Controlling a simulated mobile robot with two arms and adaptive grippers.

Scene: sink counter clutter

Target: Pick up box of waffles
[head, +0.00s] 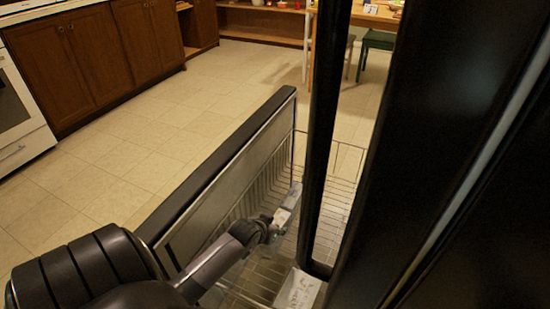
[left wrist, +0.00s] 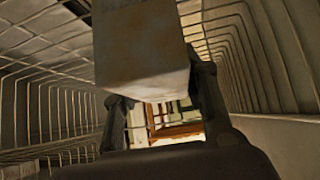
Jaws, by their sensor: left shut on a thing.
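My left gripper (head: 284,218) reaches into a wire-racked compartment in the head view. It is shut on a pale box, which I take to be the box of waffles (head: 291,199); its print is not readable. In the left wrist view the box (left wrist: 140,48) stands out large between the two fingers of the gripper (left wrist: 165,100), with wire racks around it. I cannot tell whether the box touches the rack. My right gripper is not in view.
A second pale box (head: 299,289) lies on the wire rack (head: 258,278) at the bottom. A black-edged panel (head: 225,165) stands left of my gripper. A dark upright bar (head: 323,130) and a large black door (head: 440,130) stand on the right. The tiled floor (head: 130,150) is clear.

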